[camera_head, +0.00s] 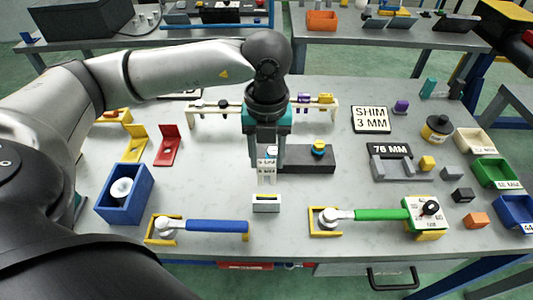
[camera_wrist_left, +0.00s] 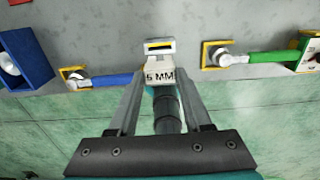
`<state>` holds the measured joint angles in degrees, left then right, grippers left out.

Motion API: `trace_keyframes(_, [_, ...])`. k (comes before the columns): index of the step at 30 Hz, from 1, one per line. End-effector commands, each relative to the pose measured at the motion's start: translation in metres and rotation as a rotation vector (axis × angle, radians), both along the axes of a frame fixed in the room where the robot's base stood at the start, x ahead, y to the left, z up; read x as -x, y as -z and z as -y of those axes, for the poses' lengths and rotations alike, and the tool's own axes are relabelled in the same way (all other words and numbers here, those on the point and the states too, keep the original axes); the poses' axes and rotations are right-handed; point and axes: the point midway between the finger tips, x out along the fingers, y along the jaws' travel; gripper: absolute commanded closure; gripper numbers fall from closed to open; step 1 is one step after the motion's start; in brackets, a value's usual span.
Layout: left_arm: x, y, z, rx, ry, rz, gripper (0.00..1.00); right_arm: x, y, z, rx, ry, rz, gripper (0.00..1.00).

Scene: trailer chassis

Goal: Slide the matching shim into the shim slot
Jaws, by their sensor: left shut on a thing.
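My left gripper (camera_head: 266,168) points down over the middle of the table, shut on a pale, labelled shim (camera_head: 267,157). In the left wrist view the shim (camera_wrist_left: 160,76) sits between the fingertips, and its lettering seems to read "5 MM", partly cut off. The shim slot (camera_head: 266,203) is in a small white block with a yellow-edged opening, on the table in front of the gripper. In the left wrist view the slot block (camera_wrist_left: 160,46) lies just beyond the shim, apparently apart from it. A sign (camera_head: 371,119) reads "SHIM 3 MM". My right gripper is out of view.
A dark block (camera_head: 308,160) with a blue-yellow knob stands right beside the gripper. A blue-handled tool (camera_head: 217,226) and a green-handled tool (camera_head: 380,214) flank the slot block. A rack (camera_head: 225,108) stands behind; a blue bin (camera_head: 124,193) is at left.

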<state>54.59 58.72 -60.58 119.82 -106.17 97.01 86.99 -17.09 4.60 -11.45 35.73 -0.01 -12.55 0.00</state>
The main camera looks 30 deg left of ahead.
Motion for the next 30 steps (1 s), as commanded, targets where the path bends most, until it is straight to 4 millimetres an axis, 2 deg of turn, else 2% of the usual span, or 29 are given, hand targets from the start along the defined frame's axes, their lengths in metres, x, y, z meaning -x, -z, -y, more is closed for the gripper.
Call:
trace_keyframes(5, [0.000, 0.009, 0.000, 0.001, 0.001, 0.000, 1.00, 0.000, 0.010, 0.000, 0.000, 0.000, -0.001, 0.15])
trace_keyframes(19, [0.000, 0.052, 0.000, 0.001, 0.001, -0.001, 1.00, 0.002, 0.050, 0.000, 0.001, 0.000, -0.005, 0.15])
trace_keyframes(30, [0.000, 0.056, 0.000, 0.001, 0.001, -0.001, 1.00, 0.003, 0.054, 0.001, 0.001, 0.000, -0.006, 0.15])
